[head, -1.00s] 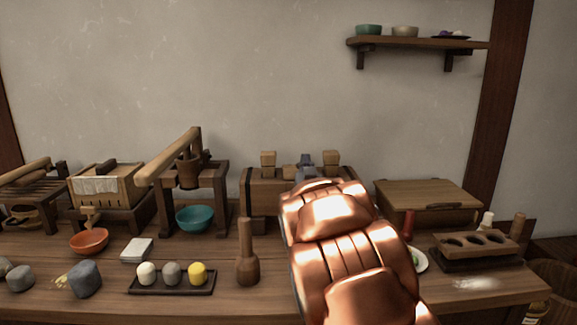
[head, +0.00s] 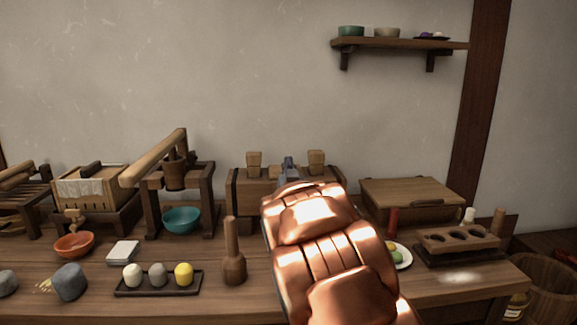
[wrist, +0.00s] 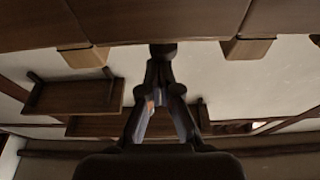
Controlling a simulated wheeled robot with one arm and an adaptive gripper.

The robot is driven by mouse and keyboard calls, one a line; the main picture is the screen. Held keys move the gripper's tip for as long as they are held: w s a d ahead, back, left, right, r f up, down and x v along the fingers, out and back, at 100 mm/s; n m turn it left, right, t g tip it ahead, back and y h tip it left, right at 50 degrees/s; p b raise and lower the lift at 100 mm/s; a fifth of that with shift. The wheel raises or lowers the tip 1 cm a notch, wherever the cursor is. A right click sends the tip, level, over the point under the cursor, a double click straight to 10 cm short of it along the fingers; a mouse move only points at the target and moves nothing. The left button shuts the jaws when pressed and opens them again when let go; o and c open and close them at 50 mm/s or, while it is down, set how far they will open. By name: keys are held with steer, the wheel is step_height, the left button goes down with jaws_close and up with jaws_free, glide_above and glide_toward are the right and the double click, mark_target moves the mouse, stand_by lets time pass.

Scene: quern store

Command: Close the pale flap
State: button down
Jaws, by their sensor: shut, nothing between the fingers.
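I cannot make out for certain which part is the pale flap. A long brown wooden chest (head: 245,200) stands at the back middle of the bench, partly hidden by my arm. Two pale wooden blocks, a left one (head: 254,160) and a right one (head: 316,158), stand up at its top. My gripper (head: 288,162) shows as a dark tip between them. In the wrist view my gripper (wrist: 161,52) is shut and empty, its tip close to the chest's wooden face (wrist: 160,20); contact cannot be told. Blocks stick out on both sides there, left (wrist: 82,60) and right (wrist: 246,48).
A lidded wooden box (head: 410,195) stands right of the chest, and a holed wooden rack (head: 460,242) in front of it. A lever press (head: 175,180) with a teal bowl (head: 181,220) is on the left. A wooden pestle (head: 233,255) stands near my arm.

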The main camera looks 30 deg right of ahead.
step_height(320, 180, up, 4)
steer(key=shift+r+p, duration=0.1)
steer(key=shift+p, duration=0.45)
steer(key=f+v, duration=0.1)
steer(key=v, duration=0.9)
steer(key=shift+p, duration=0.45)
steer(key=shift+w+f, duration=0.1)
steer(key=s+a+f+n+g+y+p, duration=0.25)
steer(key=s+a+g+y+p, duration=0.7)
steer(key=a+p, duration=0.65)
steer(key=s+a+r+n+g+p, duration=0.1)
steer(key=s+a+r+g+p, duration=0.1)
steer(key=s, duration=0.8)
steer(key=s+a+r+n+g+p, duration=0.1)
steer(key=s+a+r+g+p, duration=0.2)
steer(key=s, duration=0.7)
steer(key=s+a+r+n+g+p, duration=0.1)
steer(key=s+a+r+g+p, duration=0.2)
steer(key=s+g+p, duration=0.3)
steer(key=s+r+p, duration=0.1)
steer(key=s, duration=0.3)
steer(key=shift+s+r, duration=0.25)
